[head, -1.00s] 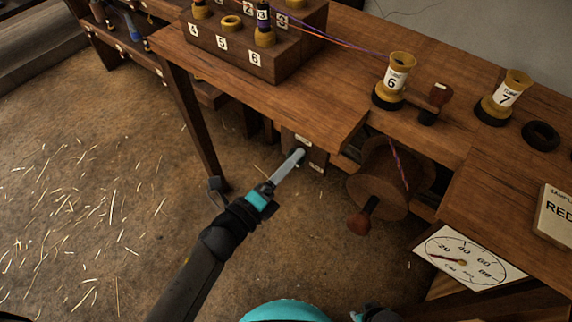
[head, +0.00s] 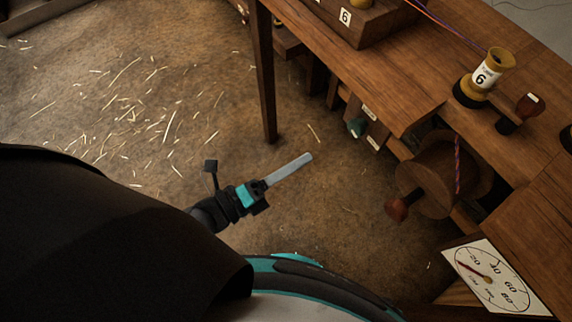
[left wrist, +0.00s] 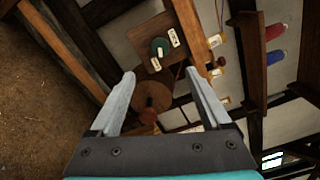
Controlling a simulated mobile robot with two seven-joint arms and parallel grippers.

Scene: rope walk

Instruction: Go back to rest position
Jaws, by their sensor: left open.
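My left gripper (head: 306,158) shows in the head view above the bare floor, left of the bench and apart from it. In the left wrist view my left gripper (left wrist: 160,73) has two grey fingers spread apart with nothing held between them. The dark sleeve of my own arm fills the lower left of the head view. A round green knob (head: 356,127) sits on a brown panel with white labels under the bench edge. The knob also shows in the left wrist view (left wrist: 159,47), beyond the fingers. My right gripper is not in view.
The wooden bench (head: 415,90) runs along the right, with a leg (head: 263,75) near the gripper. A wooden reel (head: 440,180) with a handle hangs below it. A dial (head: 490,277) is at lower right. The floor at left is open, with scattered straw.

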